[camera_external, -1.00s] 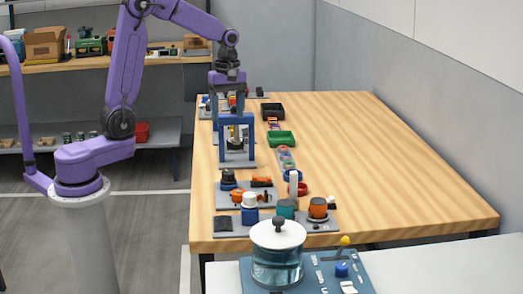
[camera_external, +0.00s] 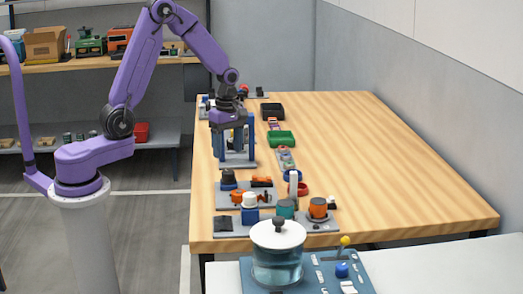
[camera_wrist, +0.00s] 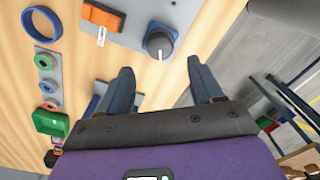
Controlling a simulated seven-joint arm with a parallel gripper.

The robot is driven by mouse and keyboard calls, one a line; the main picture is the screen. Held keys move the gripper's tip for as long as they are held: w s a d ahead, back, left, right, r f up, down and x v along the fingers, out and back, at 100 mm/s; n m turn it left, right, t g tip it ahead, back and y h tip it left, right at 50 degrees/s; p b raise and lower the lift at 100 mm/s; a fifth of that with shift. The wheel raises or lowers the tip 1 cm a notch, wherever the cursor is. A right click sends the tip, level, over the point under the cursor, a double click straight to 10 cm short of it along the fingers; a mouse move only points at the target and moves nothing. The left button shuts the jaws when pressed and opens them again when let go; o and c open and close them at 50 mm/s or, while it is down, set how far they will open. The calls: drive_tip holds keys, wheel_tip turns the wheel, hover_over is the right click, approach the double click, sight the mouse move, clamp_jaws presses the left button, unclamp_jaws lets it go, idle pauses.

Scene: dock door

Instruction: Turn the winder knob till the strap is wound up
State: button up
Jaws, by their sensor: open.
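A dark round knob (camera_wrist: 160,42) with a white pointer mark sits on a blue base on a grey plate. It shows in the wrist view just beyond my fingertips, and a similar dark knob on a blue base (camera_external: 228,177) shows in the external view. I cannot make out a strap for certain; an orange part (camera_wrist: 103,17) with a white tab lies left of the knob on the same plate. My gripper (camera_wrist: 160,66) is open, its two fingers spread, with nothing between them. In the external view it is low over the blue frame (camera_external: 251,144), apart from the knob.
The blue frame stands close under my wrist. A green tray (camera_external: 281,138) and a black tray (camera_external: 273,111) are right of it. A white-capped button (camera_external: 249,199) and an orange knob (camera_external: 318,207) stand nearer the front. The table's right half is clear.

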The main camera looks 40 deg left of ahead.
sight(228, 171)
wheel_tip(228, 171, down, 7)
drive_tip(key=shift+s, duration=0.1)
idle(0.4)
drive_tip(key=c, duration=1.1)
